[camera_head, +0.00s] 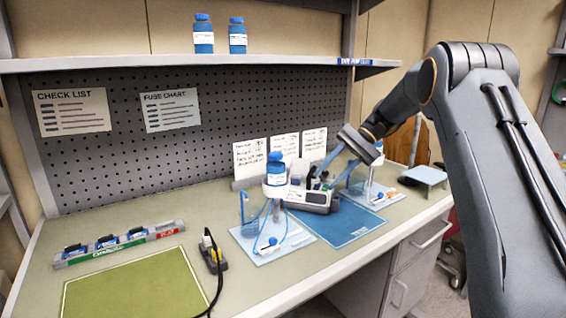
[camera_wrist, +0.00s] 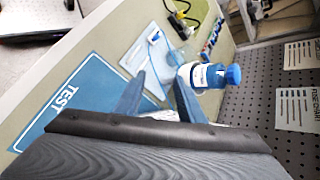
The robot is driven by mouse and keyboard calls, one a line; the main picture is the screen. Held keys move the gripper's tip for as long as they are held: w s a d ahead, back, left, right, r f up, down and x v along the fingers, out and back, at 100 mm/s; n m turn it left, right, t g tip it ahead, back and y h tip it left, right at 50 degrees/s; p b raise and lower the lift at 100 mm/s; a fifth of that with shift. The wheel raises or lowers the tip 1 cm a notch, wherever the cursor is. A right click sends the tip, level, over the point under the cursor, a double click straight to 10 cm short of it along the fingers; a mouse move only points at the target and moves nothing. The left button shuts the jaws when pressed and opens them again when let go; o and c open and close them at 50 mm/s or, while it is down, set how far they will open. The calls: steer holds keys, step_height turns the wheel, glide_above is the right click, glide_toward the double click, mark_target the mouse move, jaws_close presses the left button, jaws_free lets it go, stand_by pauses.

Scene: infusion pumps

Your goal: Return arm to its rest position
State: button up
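My arm reaches in from the right in the head view, bent over the bench. My gripper (camera_head: 326,179) points down and left above the grey pump device (camera_head: 308,198), near the blue mat (camera_head: 345,226). In the wrist view, the two blue fingers of my gripper (camera_wrist: 159,78) stand apart, with nothing visibly held between them. A blue-capped bottle (camera_head: 276,178) stands left of my gripper on a stand. It also shows in the wrist view (camera_wrist: 207,75), beyond the right finger. Whether the fingers touch the pump is unclear.
A shelf (camera_head: 200,64) with two blue bottles runs above the bench. A second stand (camera_head: 368,190) is close to the right of my gripper. The green mat (camera_head: 135,290) is clear.

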steer(key=s+d+f+n+t+h, duration=0.1)
steer(key=s+d+f+h, duration=0.1)
steer(key=s, duration=0.9)
steer(key=s+d+f+n+t+h, duration=0.1)
steer(key=s+d+f+h, duration=0.1)
steer(key=s+f+h, duration=0.2)
steer(key=s+d+f+n+t+h, duration=0.1)
steer(key=s+f, duration=0.7)
steer(key=s, duration=1.2)
steer(key=shift+d+f+n+t+h, duration=0.15)
steer(key=shift+d+n+t+h, duration=0.3)
steer(key=shift+h, duration=0.55)
steer(key=shift+c, duration=0.5)
